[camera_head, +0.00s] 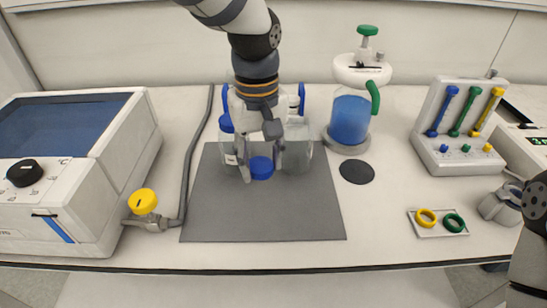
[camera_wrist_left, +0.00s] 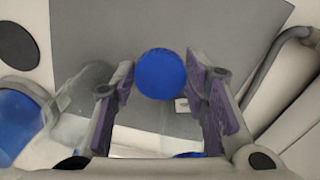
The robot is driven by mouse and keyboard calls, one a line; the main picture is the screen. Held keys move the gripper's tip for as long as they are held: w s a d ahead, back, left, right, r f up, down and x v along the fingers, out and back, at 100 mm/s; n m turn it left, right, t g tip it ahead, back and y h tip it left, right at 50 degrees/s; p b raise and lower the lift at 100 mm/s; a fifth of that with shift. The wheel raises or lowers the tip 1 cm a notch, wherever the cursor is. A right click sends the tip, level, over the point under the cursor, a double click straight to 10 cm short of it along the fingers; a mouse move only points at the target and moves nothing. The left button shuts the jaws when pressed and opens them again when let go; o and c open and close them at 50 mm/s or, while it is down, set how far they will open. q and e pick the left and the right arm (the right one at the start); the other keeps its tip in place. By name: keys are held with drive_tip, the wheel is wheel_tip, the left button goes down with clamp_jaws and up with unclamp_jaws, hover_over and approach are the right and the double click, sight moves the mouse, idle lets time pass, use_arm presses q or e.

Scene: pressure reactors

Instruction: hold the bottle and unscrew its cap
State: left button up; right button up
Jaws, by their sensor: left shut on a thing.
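My left gripper (camera_head: 260,170) is over the grey mat, its fingers either side of a blue round cap (camera_head: 262,168). The left wrist view shows the same cap (camera_wrist_left: 160,74) between the purple-padded fingers of the left gripper (camera_wrist_left: 162,82), which is shut on it. No bottle body shows clearly under this cap. A clear glass bottle (camera_head: 298,152) stands just right of the gripper.
The grey mat (camera_head: 262,220) is bare at its front. A blue-filled reactor (camera_head: 350,120) and a black disc (camera_head: 357,172) are to the right, then a tray with rings (camera_head: 438,233) and a rack (camera_head: 460,160). A boxy device (camera_head: 75,230) and yellow-knobbed valve (camera_head: 143,201) stand left.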

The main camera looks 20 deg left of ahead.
sight(264, 184)
use_arm(q)
drive_tip(key=shift+w+a+f, duration=0.1)
drive_tip(key=shift+w+f, duration=0.7)
drive_tip(key=shift+f, duration=0.15)
drive_tip(key=shift+w+f+b, duration=0.15)
drive_tip(key=shift+w+f, duration=0.05)
drive_tip(key=shift+f, duration=0.7)
drive_tip(key=shift+w+f+b, duration=0.15)
drive_tip(key=shift+w+f, duration=0.05)
drive_tip(key=shift+f, duration=0.7)
drive_tip(key=shift+f, duration=0.15)
drive_tip(key=o, duration=1.3)
